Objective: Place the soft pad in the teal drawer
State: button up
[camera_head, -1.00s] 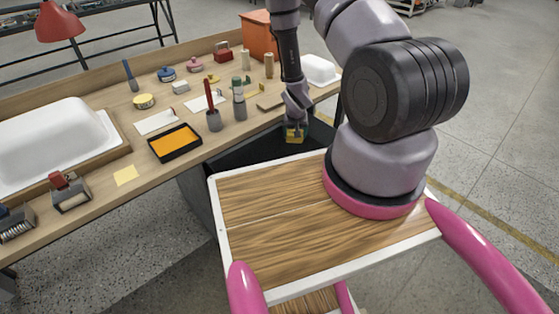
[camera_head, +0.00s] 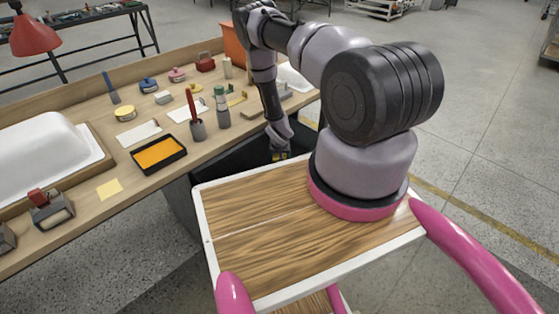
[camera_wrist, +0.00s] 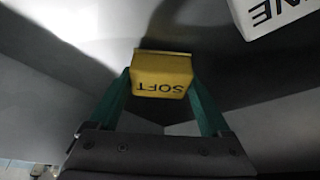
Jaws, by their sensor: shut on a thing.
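The soft pad (camera_wrist: 161,75) is a small yellow block with SOFT printed on it. My gripper (camera_wrist: 161,88) is shut on it, with a green finger on each side. In the head view my gripper (camera_head: 279,156) is low inside the open drawer (camera_head: 232,160), which looks dark grey to black rather than teal. Only a bit of yellow shows there. In the wrist view grey drawer surfaces surround the pad. I cannot tell whether the pad touches the drawer floor. A white block (camera_wrist: 268,14) with letters ending in INE lies beside it, at the upper right.
My wood-topped base is close in front of the drawer.

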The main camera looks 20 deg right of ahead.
jog(key=shift+s+f, duration=0.15)
jog(key=shift+f, duration=0.3)
jog(key=shift+f, duration=0.15)
jog(key=o, duration=1.1)
jog(key=v, duration=1.2)
